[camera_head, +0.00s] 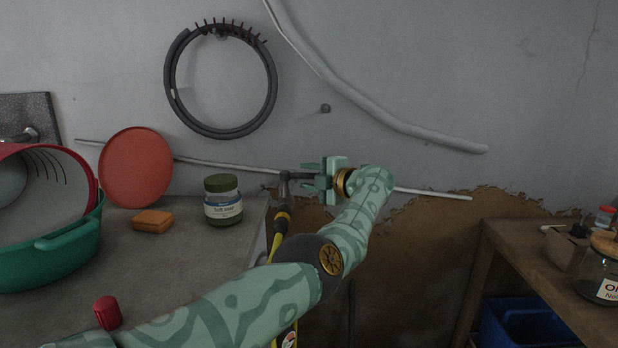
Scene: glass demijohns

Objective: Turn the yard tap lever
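The yard tap (284,188) is a dark metal fitting near the wall, with a yellow and black hose (282,223) hanging below it. Its dark lever (294,176) points right from the top of the tap. My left gripper (309,180) is beside the tap on its right, with its green fingers pointing left. The fingers are apart, one above and one below the lever's end. I cannot tell whether either finger touches the lever. My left forearm hides part of the hose and the counter's edge. My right gripper is not in view.
Left on the grey counter are a soft soap jar (223,203), an orange sponge (153,221), a red disc (136,168), a green tub (50,255) and a red cap (107,312). A wooden bench (520,240) with jars stands right, a blue crate (525,325) below it.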

